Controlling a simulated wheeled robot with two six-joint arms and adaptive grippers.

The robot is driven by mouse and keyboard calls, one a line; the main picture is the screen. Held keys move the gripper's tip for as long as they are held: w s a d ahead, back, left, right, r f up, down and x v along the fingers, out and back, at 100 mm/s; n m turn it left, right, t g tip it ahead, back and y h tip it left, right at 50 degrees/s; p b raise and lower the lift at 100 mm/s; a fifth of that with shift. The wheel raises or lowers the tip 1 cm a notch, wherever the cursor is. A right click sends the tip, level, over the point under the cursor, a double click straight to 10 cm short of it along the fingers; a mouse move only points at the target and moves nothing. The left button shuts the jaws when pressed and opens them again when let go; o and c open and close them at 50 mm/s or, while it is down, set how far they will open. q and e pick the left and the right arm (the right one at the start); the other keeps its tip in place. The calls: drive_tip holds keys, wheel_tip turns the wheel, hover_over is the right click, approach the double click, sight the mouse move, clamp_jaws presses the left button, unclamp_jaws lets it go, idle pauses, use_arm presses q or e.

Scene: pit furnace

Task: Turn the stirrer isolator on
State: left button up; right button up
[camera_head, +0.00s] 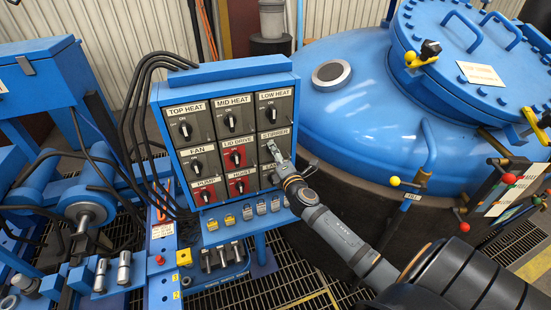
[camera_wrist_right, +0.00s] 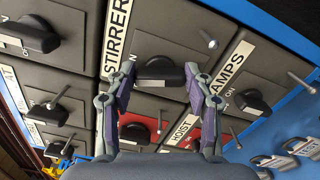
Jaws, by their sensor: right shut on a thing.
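The stirrer isolator is on the blue switch panel (camera_head: 226,61), in the right column, under a white STIRRER label (camera_head: 273,134). Its black knob (camera_wrist_right: 160,73) shows in the wrist view beside the large STIRRER label (camera_wrist_right: 118,38). My right gripper (camera_head: 275,154) is at the knob in the head view, and its hand hides most of the knob there. In the wrist view, the fingers of my right gripper (camera_wrist_right: 160,80) are shut on the knob, one at each end of its bar. The knob's position marks cannot be read. My left gripper is not in view.
Other knobs crowd around: low heat (camera_head: 270,113) above, lid drive (camera_head: 236,159) to the left, and lamps (camera_wrist_right: 254,101) below. Small metal pins stick out near the knobs. A large blue vessel (camera_head: 365,90) stands close on the right. Black cables (camera_head: 135,95) run left of the panel.

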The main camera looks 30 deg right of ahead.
drive_tip(key=shift+f+m+b, duration=0.15)
drive_tip(key=shift+m+b, duration=0.7)
drive_tip(key=shift+m, duration=1.15)
drive_tip(key=o, duration=1.2)
drive_tip(key=shift+c, duration=0.2)
drive_tip(key=shift+s, duration=0.15)
drive_tip(key=v, duration=1.1)
drive_tip(key=shift+s+a, duration=0.2)
drive_tip(key=shift+s, duration=0.2)
